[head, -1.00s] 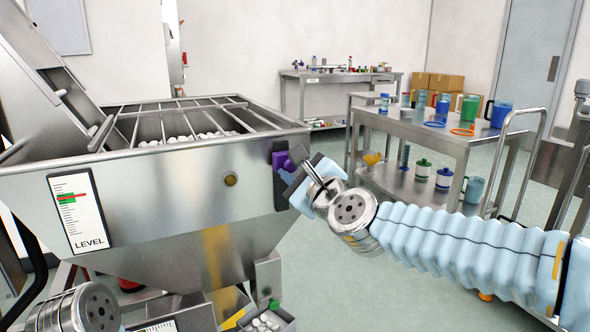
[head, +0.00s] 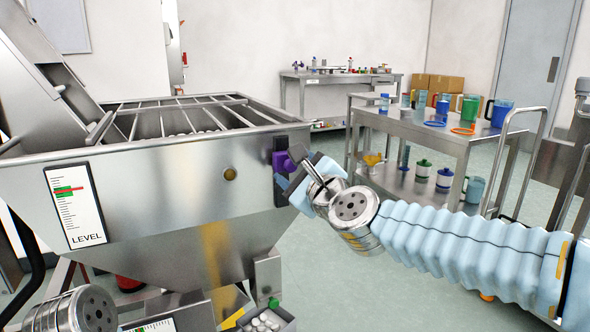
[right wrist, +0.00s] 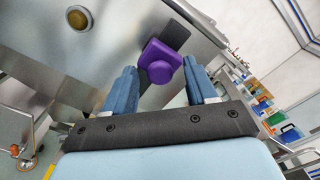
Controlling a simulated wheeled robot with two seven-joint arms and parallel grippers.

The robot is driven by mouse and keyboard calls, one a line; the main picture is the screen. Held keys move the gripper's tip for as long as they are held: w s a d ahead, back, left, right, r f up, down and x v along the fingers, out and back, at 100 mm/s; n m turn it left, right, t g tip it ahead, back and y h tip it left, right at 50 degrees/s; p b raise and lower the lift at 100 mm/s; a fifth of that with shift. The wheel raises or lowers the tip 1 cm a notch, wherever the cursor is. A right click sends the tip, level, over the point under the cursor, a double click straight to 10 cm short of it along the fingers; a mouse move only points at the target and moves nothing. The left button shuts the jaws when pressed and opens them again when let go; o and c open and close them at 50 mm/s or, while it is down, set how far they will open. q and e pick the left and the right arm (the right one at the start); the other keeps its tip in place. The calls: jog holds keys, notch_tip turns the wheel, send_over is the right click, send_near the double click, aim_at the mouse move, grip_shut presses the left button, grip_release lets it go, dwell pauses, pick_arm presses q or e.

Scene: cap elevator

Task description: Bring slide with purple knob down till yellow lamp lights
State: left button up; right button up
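The purple knob (head: 283,160) sits high on the dark slide track (head: 280,194) at the hopper's right front corner. My right gripper (head: 297,168) is at the knob. In the right wrist view the gripper (right wrist: 161,76) is open, with one blue finger on each side of the knob (right wrist: 164,62) and gaps visible between. I cannot tell how deep the knob is between the fingers. The round lamp (head: 230,174) on the hopper front is dull amber-brown and looks unlit; it also shows in the right wrist view (right wrist: 77,19). My left gripper is out of view.
The steel hopper (head: 150,190) holds white caps under a grid and carries a LEVEL gauge (head: 75,205). A bin of caps (head: 265,322) stands below. A cart (head: 430,128) with mugs stands behind my right arm. Open floor lies right of the hopper.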

jog(key=v, duration=1.3)
jog(key=shift+s+b, duration=0.35)
jog(key=shift+s, duration=0.05)
jog(key=shift+d, duration=0.15)
